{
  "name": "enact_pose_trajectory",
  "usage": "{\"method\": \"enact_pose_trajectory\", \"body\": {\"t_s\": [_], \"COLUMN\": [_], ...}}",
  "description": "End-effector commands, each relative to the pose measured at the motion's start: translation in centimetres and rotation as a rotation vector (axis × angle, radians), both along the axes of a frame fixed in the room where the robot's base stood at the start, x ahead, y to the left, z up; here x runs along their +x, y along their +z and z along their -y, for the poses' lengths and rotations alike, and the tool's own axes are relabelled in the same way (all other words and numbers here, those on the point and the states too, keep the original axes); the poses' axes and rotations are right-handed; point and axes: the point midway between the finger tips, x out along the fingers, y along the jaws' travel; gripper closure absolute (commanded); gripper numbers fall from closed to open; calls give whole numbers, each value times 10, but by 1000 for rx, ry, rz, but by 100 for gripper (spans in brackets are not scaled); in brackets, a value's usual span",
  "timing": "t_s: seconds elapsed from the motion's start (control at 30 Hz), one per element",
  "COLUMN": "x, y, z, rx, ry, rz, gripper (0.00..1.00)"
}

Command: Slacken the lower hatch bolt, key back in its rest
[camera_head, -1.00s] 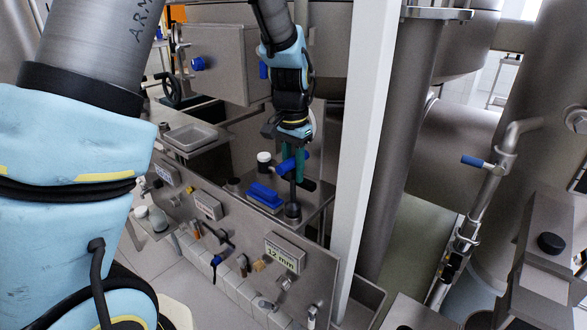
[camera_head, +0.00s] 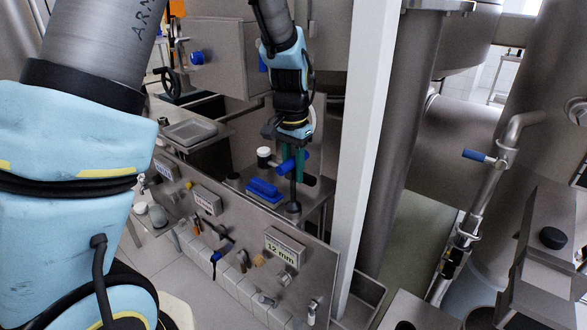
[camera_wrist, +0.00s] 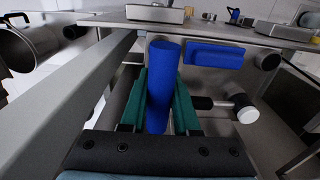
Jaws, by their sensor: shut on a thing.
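My gripper (camera_head: 293,160) points down over a small steel shelf at the panel's right end. Its teal fingers are shut on a blue cylindrical handle (camera_wrist: 164,60), which stands between them in the wrist view. I take this handle as the key's. In the head view the handle (camera_head: 286,166) lies across a dark upright shaft (camera_head: 293,191) that runs down to a round dark foot at the shelf. I cannot tell whether the shaft is seated there. A dark bar with a white end (camera_wrist: 246,108) sticks out beside the fingers. I cannot make out the lower hatch bolt for sure.
A blue block (camera_head: 263,188) lies on the shelf left of the shaft. A sloping panel carries a "12 mm" sign (camera_head: 284,247), other signs and several hanging tools. A white post (camera_head: 368,130) stands close right of my gripper. A shallow tray (camera_head: 190,132) is at the left.

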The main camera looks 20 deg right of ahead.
Motion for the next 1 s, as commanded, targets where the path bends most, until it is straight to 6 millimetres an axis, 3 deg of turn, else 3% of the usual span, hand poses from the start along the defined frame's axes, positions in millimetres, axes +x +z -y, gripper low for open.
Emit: {"method": "enact_pose_trajectory", "body": {"t_s": [0.2,0.23,0.5,0.8,1.0], "x": [1,1,0,0,0], "y": [-11,-9,-9,-8,16], "z": [0,0,0,0,0], "rx": [-1,-2,-1,-1,-4], "ry": [0,0,0,0,-1], "rz": [2,2,0,0,3], "gripper": [100,67,37,36,36]}}
